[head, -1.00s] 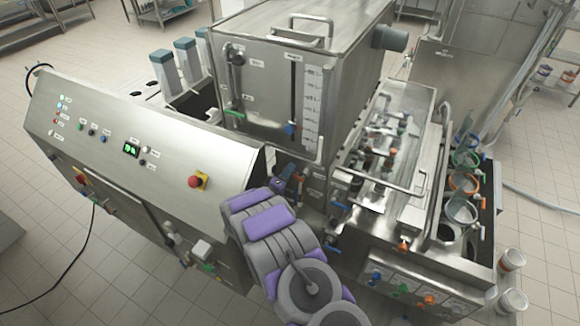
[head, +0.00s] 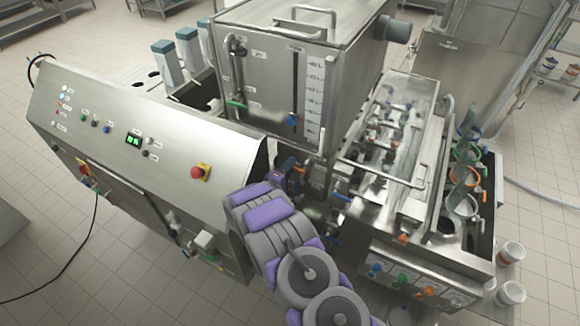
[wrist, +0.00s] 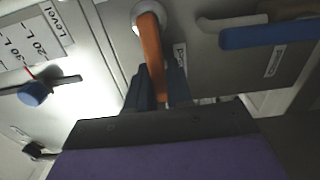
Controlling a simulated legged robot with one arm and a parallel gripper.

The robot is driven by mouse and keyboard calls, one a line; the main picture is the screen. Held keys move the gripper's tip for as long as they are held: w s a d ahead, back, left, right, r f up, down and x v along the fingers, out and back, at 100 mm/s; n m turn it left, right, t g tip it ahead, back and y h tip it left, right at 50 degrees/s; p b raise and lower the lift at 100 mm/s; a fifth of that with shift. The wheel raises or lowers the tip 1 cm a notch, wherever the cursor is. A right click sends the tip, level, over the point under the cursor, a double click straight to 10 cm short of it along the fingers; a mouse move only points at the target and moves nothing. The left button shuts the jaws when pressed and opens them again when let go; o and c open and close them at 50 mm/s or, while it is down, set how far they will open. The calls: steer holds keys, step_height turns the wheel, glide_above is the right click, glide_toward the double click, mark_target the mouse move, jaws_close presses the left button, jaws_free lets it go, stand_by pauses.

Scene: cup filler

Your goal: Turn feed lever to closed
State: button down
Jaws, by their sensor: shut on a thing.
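An orange lever (wrist: 151,50) hangs from a round pivot on a metal panel in the wrist view. My gripper (wrist: 158,88) is shut on its lower end, with a dark finger on each side. The lever points almost straight down in that view, slightly tilted. A small label beside it is too blurred to read surely. In the head view, my gripper (head: 284,177) is at the panel below the tank, mostly hidden by my purple and grey arm. A bit of orange (head: 299,168) shows beside it.
A blue lever (wrist: 268,34) is to the right in the wrist view, and a blue knob (wrist: 34,93) by the level scale is to the left. The steel tank (head: 275,85) stands above my gripper. The control console (head: 140,125) is at left, the filling unit (head: 375,170) at right.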

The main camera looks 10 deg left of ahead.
steer(key=c, duration=1.4)
jaws_free()
steer(key=shift+a, duration=0.15)
steer(key=o, duration=0.3)
steer(key=shift+w+a+f, duration=0.1)
steer(key=shift+a+f, duration=0.1)
steer(key=shift+a, duration=0.05)
steer(key=shift+d, duration=0.1)
steer(key=b+v, duration=0.3)
steer(key=v, duration=1.4)
steer(key=shift+s, duration=0.2)
steer(key=shift+a, duration=0.25)
